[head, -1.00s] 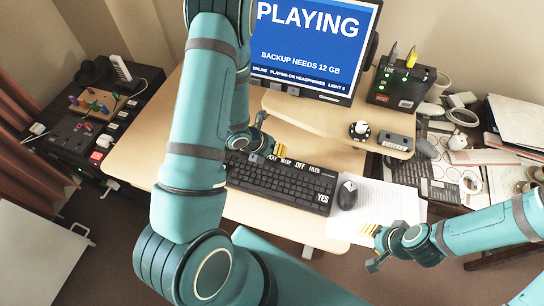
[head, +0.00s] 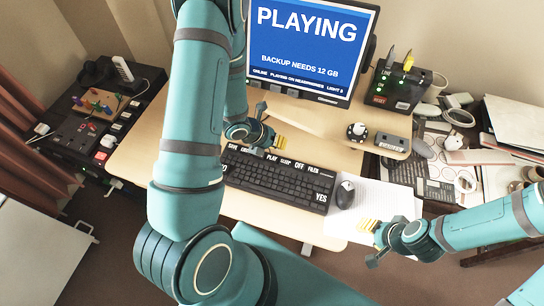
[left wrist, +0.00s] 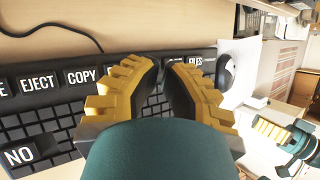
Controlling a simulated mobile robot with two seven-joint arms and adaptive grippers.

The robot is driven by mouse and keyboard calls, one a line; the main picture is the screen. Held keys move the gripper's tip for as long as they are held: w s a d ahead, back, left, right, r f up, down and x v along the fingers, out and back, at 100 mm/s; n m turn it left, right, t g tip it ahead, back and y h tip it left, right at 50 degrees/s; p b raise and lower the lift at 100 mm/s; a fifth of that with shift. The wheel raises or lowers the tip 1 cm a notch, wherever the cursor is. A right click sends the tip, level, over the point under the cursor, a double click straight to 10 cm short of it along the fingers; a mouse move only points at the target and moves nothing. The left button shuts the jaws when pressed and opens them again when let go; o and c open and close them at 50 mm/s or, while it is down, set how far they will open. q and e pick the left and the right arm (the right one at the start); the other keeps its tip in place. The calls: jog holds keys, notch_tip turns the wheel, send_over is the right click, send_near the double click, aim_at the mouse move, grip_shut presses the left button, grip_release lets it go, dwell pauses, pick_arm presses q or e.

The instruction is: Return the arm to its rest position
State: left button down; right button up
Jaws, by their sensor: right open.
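My left arm comes down large at the left of the head view. Its gripper (head: 272,138) is above the back edge of the black keyboard (head: 280,182). In the left wrist view the two yellow-ribbed fingers (left wrist: 165,72) show a gap between their dark pads, with only keyboard behind. The gripper looks open and empty. Keys marked EJECT, COPY and NO show left of the fingers. My right gripper (head: 370,240) is open and empty over the front edge of the white paper sheet (head: 385,195). It also shows at the right edge of the left wrist view (left wrist: 275,130).
A monitor (head: 310,50) reading PLAYING stands behind the keyboard. A mouse (head: 345,193) lies right of it. A black box (head: 400,92) and small devices sit on the raised shelf. A black panel unit (head: 85,135) is left, a cluttered side table (head: 455,190) right.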

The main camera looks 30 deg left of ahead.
dwell(0.6)
